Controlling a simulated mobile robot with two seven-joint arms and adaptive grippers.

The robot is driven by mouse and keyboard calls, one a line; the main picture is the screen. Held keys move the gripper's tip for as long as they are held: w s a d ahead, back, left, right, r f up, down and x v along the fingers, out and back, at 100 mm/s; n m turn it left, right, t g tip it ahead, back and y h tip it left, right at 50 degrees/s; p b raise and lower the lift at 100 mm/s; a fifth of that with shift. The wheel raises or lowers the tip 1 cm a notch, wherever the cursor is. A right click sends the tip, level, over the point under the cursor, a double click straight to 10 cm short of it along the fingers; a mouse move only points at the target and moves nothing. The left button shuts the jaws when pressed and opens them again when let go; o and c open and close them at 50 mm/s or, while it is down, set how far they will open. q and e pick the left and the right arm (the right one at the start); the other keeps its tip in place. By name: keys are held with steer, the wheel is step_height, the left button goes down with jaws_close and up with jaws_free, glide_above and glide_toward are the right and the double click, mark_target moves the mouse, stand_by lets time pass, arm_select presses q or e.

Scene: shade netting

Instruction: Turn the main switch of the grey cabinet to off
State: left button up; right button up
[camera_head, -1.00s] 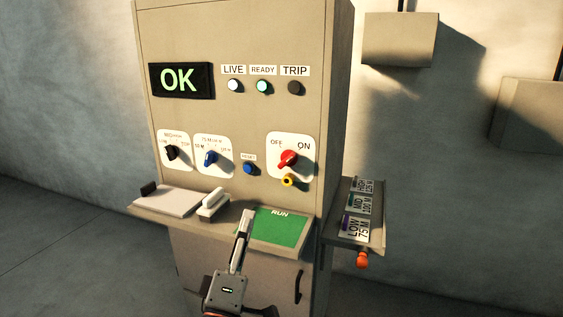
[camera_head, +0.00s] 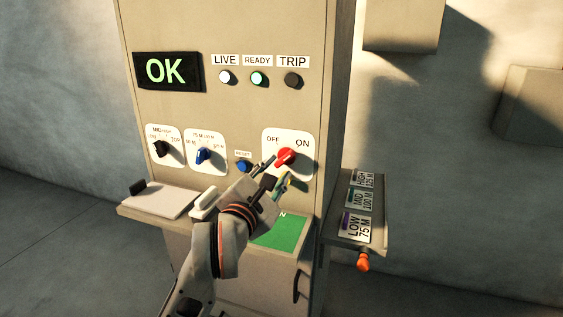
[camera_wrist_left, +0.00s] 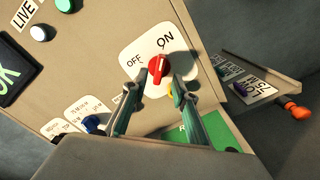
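The grey cabinet (camera_head: 230,30) stands in front of me. Its red main switch (camera_head: 286,156) sits on a white plate marked OFF and ON. In the left wrist view the red knob (camera_wrist_left: 158,71) has its white mark toward the ON label. My left gripper (camera_head: 275,172) is open just in front of the plate, its fingers pointing at the knob. In the left wrist view the fingers (camera_wrist_left: 168,84) stand apart, below and to either side of the knob, with nothing between them. The yellow part under the switch is partly hidden by a finger. My right gripper is not in view.
A display (camera_head: 167,71) reads OK. The LIVE and READY lamps are lit; the TRIP lamp (camera_head: 293,80) is dark. Two selector knobs and a blue reset button (camera_head: 243,166) sit left of the switch. A shelf (camera_head: 150,212) juts out below; a side shelf (camera_head: 372,243) holds labelled cards.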

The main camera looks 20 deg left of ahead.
mark_target(284, 160)
arm_select(q)
steer(key=shift+w, duration=2.4)
jaws_close()
